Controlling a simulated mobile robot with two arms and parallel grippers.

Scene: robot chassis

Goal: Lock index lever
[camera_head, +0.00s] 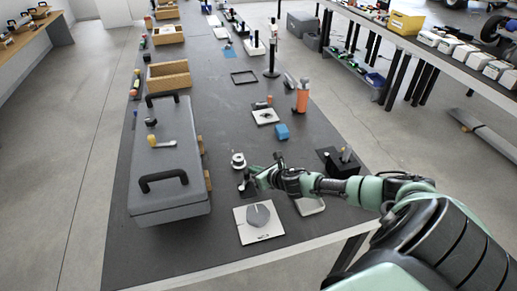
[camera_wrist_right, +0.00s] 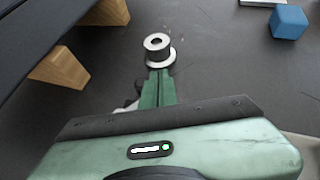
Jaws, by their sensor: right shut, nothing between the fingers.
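My right gripper (camera_head: 256,178) reaches in from the right over the dark table, with its fingers pointing left. In the right wrist view its green fingers (camera_wrist_right: 158,78) are together, with nothing between them. Just beyond the tips is a silver round part with a dark centre on a wider base (camera_wrist_right: 158,46); it also shows in the head view (camera_head: 238,160). I cannot tell whether the tips touch it. A small dark upright part (camera_head: 246,188) stands by the gripper and is partly hidden. I cannot tell which part is the index lever. My left gripper is out of view.
A grey case (camera_head: 168,185) with black handles lies left of the gripper. A blue cube (camera_head: 282,132) and an orange bottle (camera_head: 302,98) stand farther back. Wooden bins (camera_head: 168,75) line the left edge.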

